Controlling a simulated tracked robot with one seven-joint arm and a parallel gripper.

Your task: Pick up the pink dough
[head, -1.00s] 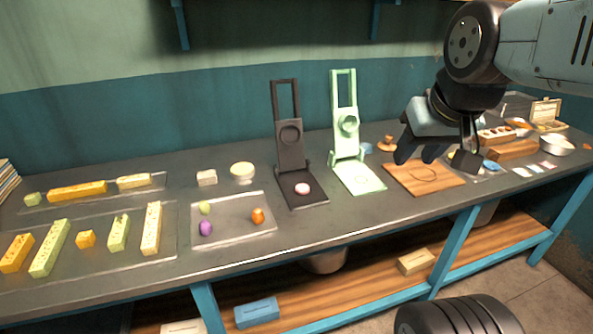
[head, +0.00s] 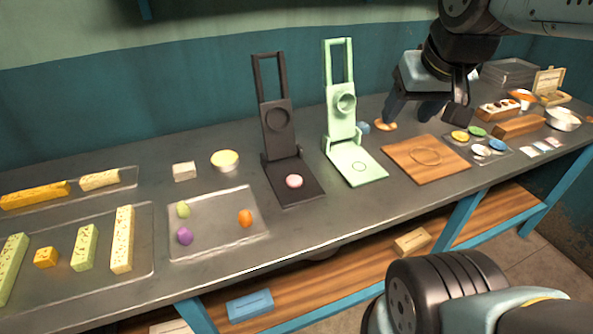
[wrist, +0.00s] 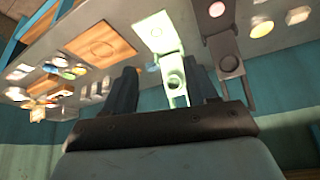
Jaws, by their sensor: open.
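The pink dough (head: 294,181) is a small round piece resting on the base of the dark press (head: 281,130), whose upper plate stands raised. In the wrist view the pink dough (wrist: 217,10) shows at the top edge on the dark press (wrist: 228,52). My gripper (head: 418,110) is open and empty, in the air over the back of the counter, to the right of the green press (head: 342,105) and well right of the dough. The fingers of my gripper (wrist: 163,90) also show in the wrist view, apart, with the green press between them in the picture.
A wooden board (head: 400,172) lies right of the green press. A clear tray (head: 215,250) with green, purple and orange dough lies left of the dark press. Coloured discs and boxes crowd the counter's right end. The green press stands between my gripper and the dough.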

